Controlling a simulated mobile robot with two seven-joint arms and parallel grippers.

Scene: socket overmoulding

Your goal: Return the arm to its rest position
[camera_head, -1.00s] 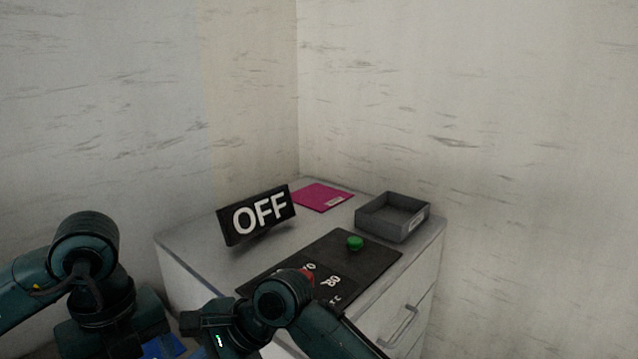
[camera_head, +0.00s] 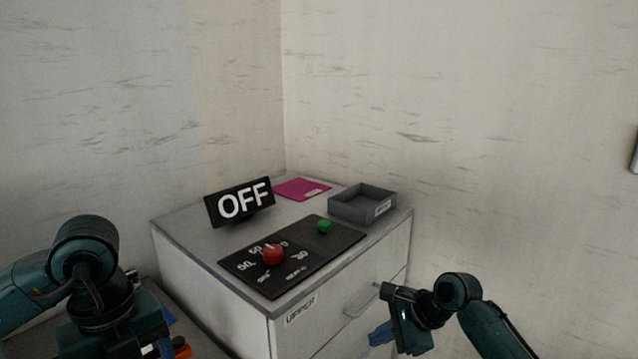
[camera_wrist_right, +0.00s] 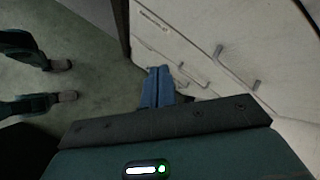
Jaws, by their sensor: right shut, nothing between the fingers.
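My right arm (camera_head: 492,327) comes in from the lower right in the head view. Its gripper (camera_head: 380,334) is in front of the cabinet's drawer side, below the top and apart from the control panel. In the right wrist view, the blue fingers (camera_wrist_right: 157,87) are together with nothing between them, over the floor near the drawer fronts. My left arm (camera_head: 85,262) is bent at the lower left; its fingertips cannot be made out clearly.
The pale cabinet (camera_head: 205,275) carries a black panel (camera_head: 330,247) with a red knob (camera_head: 272,254) and green button (camera_head: 324,227), an "OFF" sign (camera_head: 240,202), a magenta sheet (camera_head: 301,189) and a grey tray (camera_head: 362,203). Drawer handles (camera_head: 360,305) jut out near my right gripper.

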